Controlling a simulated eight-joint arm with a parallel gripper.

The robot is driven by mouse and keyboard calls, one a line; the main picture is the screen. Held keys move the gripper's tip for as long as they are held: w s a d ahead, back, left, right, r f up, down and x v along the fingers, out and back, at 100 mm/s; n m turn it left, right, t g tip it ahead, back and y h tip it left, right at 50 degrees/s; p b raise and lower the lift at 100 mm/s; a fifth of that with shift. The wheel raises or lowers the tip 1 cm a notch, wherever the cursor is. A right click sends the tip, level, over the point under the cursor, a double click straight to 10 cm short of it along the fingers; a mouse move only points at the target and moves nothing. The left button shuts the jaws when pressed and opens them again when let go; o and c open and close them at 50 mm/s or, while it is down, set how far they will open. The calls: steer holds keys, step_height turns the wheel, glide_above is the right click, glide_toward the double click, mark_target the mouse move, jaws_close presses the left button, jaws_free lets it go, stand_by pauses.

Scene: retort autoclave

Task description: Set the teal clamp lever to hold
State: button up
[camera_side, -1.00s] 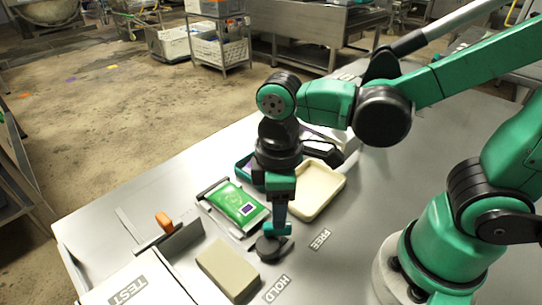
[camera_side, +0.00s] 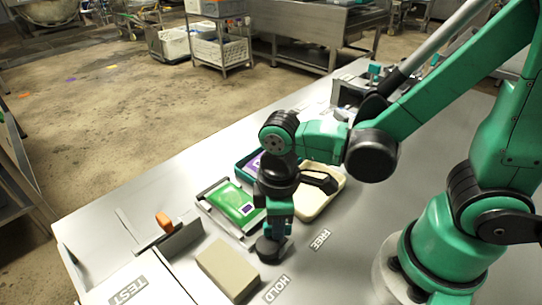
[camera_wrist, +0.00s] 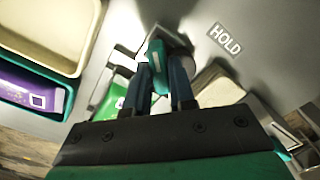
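The teal clamp lever (camera_wrist: 157,62) stands at a dark round base (camera_side: 270,249) near the HOLD label (camera_side: 276,289) and the FREE label (camera_side: 320,240). My gripper (camera_wrist: 163,75) points down over the base, with its two dark blue fingers close on either side of the lever. The fingers appear shut on it, with little gap showing. In the side view my gripper (camera_side: 278,228) hides most of the lever, so its exact angle is hard to read there.
A beige block (camera_side: 228,270) lies left of the lever base. A green pouch (camera_side: 234,205) in a frame, a cream tray (camera_side: 325,206) and a teal tray (camera_side: 241,163) lie behind. An orange handle (camera_side: 164,221) and TEST label (camera_side: 128,291) are left.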

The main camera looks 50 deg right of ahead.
jaws_close()
steer(key=shift+m, duration=0.3)
steer(key=m, duration=0.3)
steer(key=shift+m, duration=0.3)
steer(key=m, duration=0.4)
steer(key=shift+m, duration=0.3)
steer(key=m, duration=0.4)
steer(key=shift+m, duration=2.5)
